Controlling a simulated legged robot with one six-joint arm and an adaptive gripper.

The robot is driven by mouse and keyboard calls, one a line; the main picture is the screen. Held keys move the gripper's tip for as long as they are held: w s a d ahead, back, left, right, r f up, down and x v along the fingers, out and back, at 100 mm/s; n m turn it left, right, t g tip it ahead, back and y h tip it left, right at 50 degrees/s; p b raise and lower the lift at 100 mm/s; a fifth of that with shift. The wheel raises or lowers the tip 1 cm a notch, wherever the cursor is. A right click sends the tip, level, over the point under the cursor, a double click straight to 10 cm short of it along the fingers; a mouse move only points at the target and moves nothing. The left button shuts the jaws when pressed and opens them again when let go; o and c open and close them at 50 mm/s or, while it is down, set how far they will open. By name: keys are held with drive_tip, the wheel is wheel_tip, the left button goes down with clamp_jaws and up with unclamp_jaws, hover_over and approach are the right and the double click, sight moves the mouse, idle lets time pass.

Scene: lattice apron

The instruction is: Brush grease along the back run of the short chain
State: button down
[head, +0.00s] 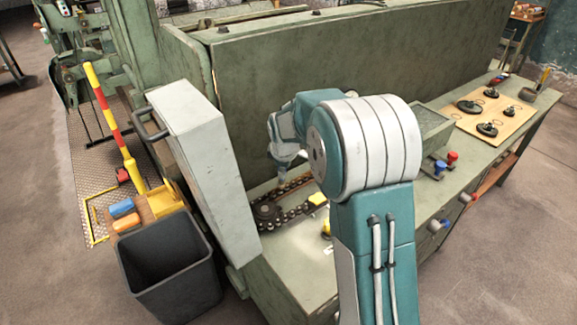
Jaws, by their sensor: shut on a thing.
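The short chain runs in a loop on the bench, around a dark sprocket (267,212) at its left end. Its back run (292,187) shows beneath my wrist, and its front run (297,212) lies nearer. The right part of the loop is hidden by my arm. My gripper (284,168) points down close to the back run. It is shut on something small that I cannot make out. I cannot tell if that thing touches the chain. A grey pot (528,95) stands at the far right end, with a yellow-handled tool (545,77) at it.
A green panel (350,65) rises behind the chain. An open pale door (203,150) stands left of it. A yellow block (318,198) lies by the chain. A board (490,112) with several dark parts lies right. A dark bin (170,270) stands front left.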

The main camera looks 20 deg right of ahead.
drive_tip(key=shift+s+a+f, duration=0.1)
drive_tip(key=shift+s+a, duration=0.15)
drive_tip(key=shift+a, duration=0.55)
drive_tip(key=shift+s+a+r, duration=0.1)
drive_tip(key=shift+s+a, duration=0.2)
drive_tip(key=shift+a, duration=0.45)
drive_tip(key=shift+s+a+f, duration=0.1)
drive_tip(key=shift+s+a, duration=0.15)
drive_tip(key=shift+a, duration=0.55)
wheel_tip(320, 180, up, 6)
drive_tip(key=shift+r, duration=1.55)
